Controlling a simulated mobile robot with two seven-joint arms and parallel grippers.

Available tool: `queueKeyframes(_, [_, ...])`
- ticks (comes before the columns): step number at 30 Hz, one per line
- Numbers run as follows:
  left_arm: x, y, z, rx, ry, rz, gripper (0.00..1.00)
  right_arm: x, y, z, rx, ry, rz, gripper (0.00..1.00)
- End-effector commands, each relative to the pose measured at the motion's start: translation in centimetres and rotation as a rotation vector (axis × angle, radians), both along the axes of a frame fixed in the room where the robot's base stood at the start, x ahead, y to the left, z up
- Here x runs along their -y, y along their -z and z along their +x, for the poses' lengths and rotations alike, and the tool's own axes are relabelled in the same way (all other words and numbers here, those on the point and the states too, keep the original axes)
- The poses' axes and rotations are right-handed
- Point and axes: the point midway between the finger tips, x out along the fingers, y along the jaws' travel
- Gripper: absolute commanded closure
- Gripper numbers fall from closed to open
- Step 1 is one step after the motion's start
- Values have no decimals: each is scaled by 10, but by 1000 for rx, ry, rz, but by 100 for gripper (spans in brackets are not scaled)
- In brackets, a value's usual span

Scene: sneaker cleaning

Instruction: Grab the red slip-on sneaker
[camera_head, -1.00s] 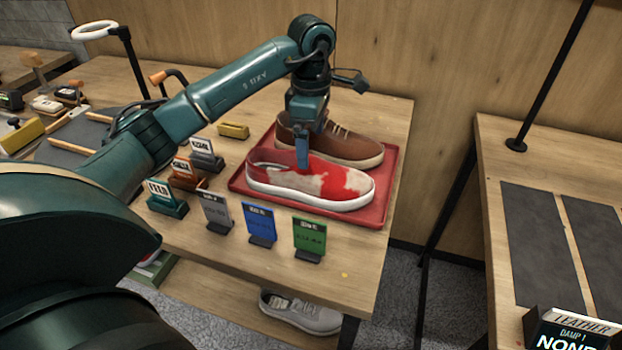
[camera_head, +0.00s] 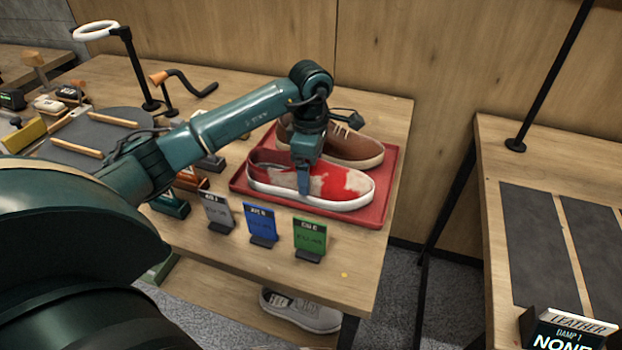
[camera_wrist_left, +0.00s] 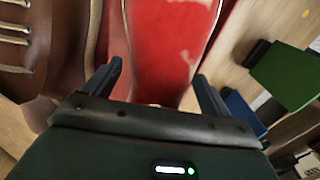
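The red slip-on sneaker (camera_head: 340,187), with pale patches and a white sole, lies on a red tray (camera_head: 383,209). My left gripper (camera_head: 304,178) is down at its middle, one finger showing against the near side. In the left wrist view the sneaker (camera_wrist_left: 165,50) runs between the two spread fingers of the gripper (camera_wrist_left: 160,80). The gripper looks open; I cannot tell whether either finger touches the shoe. My right gripper is in neither view.
A brown laced shoe (camera_head: 352,149) lies close behind on the same tray. Grey, blue (camera_head: 260,224) and green (camera_head: 309,237) cards stand in front of it. A grey shoe (camera_head: 300,311) sits on the lower shelf. Another table (camera_head: 560,160) stands at right.

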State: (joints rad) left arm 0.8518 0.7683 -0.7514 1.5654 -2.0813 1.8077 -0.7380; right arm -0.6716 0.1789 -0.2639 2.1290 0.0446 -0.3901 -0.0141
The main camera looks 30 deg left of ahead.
Motion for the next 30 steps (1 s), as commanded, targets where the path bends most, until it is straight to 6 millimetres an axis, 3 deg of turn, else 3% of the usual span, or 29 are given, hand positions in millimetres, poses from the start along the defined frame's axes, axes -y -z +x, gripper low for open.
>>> queueKeyframes(16, [0,0,0,0,0,0,62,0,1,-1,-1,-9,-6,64])
queueKeyframes(25, [0,-6,1,4,0,0,63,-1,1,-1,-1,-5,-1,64])
queueKeyframes(30, [-1,-32,2,8,-1,1,63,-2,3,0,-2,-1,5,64])
